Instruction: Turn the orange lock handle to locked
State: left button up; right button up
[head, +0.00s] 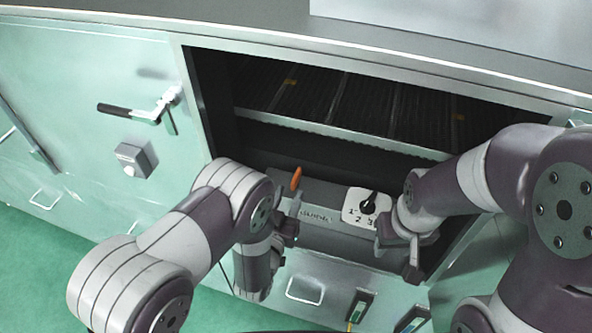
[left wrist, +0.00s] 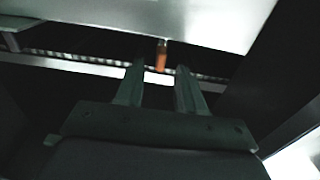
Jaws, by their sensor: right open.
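The orange lock handle (head: 296,179) stands up at the upper left of a grey box (head: 325,232) inside the open cabinet bay. It also shows in the left wrist view (left wrist: 161,56), just beyond and between my fingertips. My left gripper (head: 293,222) is in front of the box, slightly below the handle in the head view. In the left wrist view its two fingers (left wrist: 160,75) are apart with nothing between them. My right gripper (head: 400,262) is at the right end of the box, open, near the dial plate. Its fingertips are partly hidden.
A white dial plate (head: 354,211) with numbers and a black pointer is on the box. A slatted shelf (head: 340,100) spans the bay above. A black-handled lever (head: 130,110) and a small grey box (head: 136,158) are on the green panel at left. A metal countertop edge (head: 300,45) runs above.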

aim_at(300, 169)
pick_arm(q)
jog(key=p+x, duration=0.1)
jog(key=x, duration=0.7)
jog(key=shift+w+f, duration=0.1)
jog(key=shift+w, duration=0.15)
grip_shut()
